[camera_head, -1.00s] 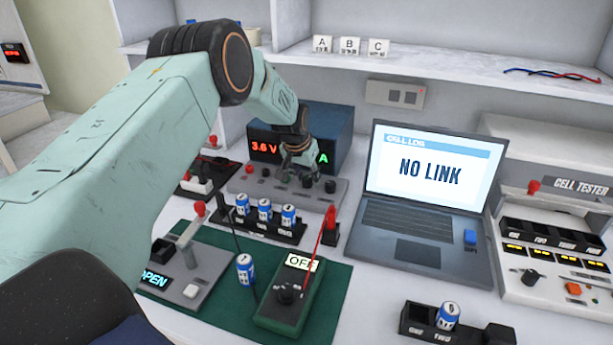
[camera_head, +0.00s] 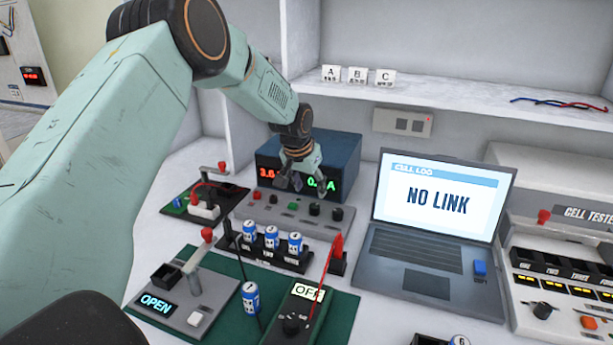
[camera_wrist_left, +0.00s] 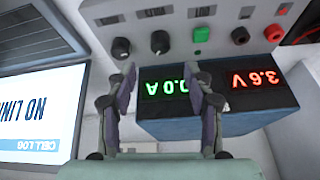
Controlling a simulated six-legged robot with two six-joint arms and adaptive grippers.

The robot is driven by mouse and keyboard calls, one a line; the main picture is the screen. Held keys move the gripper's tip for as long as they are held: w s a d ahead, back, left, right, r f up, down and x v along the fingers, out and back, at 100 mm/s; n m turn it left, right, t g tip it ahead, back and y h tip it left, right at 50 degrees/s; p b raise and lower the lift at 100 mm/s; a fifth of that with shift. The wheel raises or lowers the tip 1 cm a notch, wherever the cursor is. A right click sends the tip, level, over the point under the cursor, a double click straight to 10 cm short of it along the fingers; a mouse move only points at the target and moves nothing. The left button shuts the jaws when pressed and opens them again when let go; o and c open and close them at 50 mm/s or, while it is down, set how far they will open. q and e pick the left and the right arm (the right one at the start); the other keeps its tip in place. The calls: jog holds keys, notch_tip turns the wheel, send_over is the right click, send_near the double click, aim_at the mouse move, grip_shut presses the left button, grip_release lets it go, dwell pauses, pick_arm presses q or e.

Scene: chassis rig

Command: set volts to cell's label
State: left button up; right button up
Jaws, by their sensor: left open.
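The blue power supply (camera_head: 345,150) stands at the back. Its display reads a red 3.6 V (camera_wrist_left: 255,79) and a green 0.0 A (camera_wrist_left: 168,86) in the left wrist view, upside down. The sloped panel in front has dark knobs (camera_head: 315,208) and a green button (camera_head: 293,206). My left gripper (camera_head: 296,184) is open and empty above the panel, in front of the display and partly hiding it. The left wrist view shows its spread fingers (camera_wrist_left: 161,68). Blue-white cells (camera_head: 272,237) stand in a black rack; another cell (camera_head: 251,297) stands on the green mat. Their label print is too small to read.
A laptop (camera_head: 430,235) reading NO LINK stands right of the panel. A meter (camera_head: 294,322) reading OFF, with a red lead, lies on the mat. A grey fixture (camera_head: 185,310) reads OPEN. A cell tester (camera_head: 560,270) is at far right.

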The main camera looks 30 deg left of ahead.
pick_arm(q)
jog(key=shift+v, duration=2)
